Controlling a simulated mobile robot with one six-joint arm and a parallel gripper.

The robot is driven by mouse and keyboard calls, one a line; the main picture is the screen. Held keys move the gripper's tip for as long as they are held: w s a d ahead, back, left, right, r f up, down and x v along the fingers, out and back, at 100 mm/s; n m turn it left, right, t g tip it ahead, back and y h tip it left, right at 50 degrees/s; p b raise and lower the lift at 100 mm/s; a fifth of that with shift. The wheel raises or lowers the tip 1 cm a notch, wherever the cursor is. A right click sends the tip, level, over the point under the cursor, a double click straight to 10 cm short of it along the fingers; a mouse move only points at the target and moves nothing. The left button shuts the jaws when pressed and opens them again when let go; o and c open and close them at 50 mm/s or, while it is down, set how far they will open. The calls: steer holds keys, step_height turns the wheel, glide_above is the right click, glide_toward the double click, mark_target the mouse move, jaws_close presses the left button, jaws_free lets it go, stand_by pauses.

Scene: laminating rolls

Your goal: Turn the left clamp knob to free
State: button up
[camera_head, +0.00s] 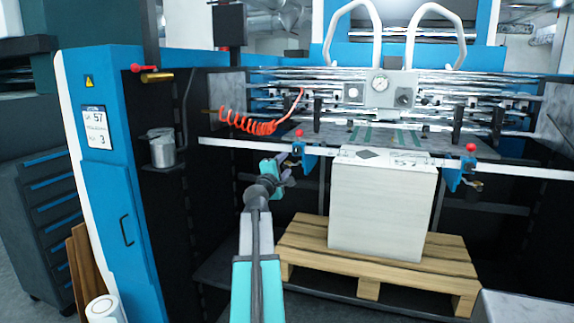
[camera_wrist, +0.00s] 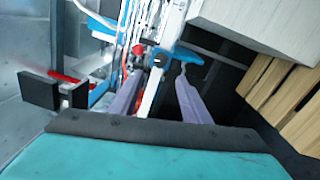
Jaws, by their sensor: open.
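The left clamp (camera_head: 301,156) is a blue block with a red ball on top, on the white cross rail left of the paper stack. In the wrist view the blue clamp (camera_wrist: 182,56) lies just beyond my fingertips, with its red ball (camera_wrist: 138,49) to the left. A small dark round part, perhaps the knob, shows between the fingertips; I cannot tell its turn. My gripper (camera_head: 284,164) is at the clamp's left side and partly hides its lower part. In the wrist view my gripper's (camera_wrist: 160,80) two grey-purple fingers are apart, with nothing visibly held.
A white paper stack (camera_head: 382,211) stands on a wooden pallet (camera_head: 300,245) right of my arm. The white rail (camera_head: 235,146) crosses the machine front. A matching right clamp (camera_head: 456,180) sits beyond the stack. A red coiled hose (camera_head: 250,124) hangs above left.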

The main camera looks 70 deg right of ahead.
steer(key=shift+a, duration=0.6)
